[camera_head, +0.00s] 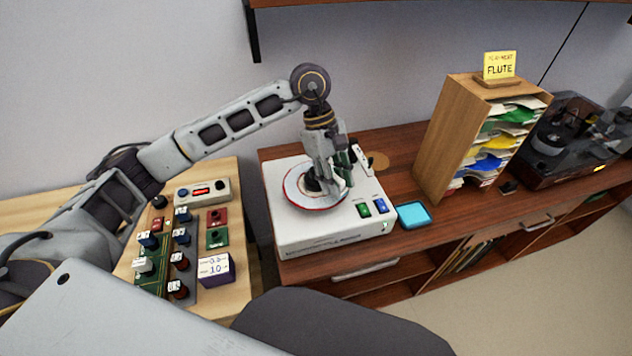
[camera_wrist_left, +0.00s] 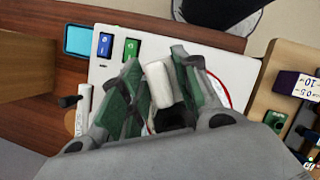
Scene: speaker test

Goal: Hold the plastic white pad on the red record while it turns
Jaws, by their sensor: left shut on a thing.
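The record (camera_head: 294,186), a pale disc with a red rim, lies on top of a white player box (camera_head: 325,237). My left gripper (camera_head: 330,187) points down over the right part of the record. In the left wrist view its green-padded fingers (camera_wrist_left: 157,68) are shut on the white pad (camera_wrist_left: 158,84), a small rounded block. A piece of the red rim (camera_wrist_left: 223,92) shows beside the right finger. The fingers hide where the pad's lower end is, so I cannot tell whether it touches the record. My right gripper is not in view.
The player has green and blue switches (camera_head: 379,206) at its front right and a tonearm (camera_head: 361,158) behind. A cyan square (camera_head: 413,215) lies to its right. A wooden sorter (camera_head: 447,140) stands farther right. A board with several knobs and blocks (camera_head: 182,250) is at the left.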

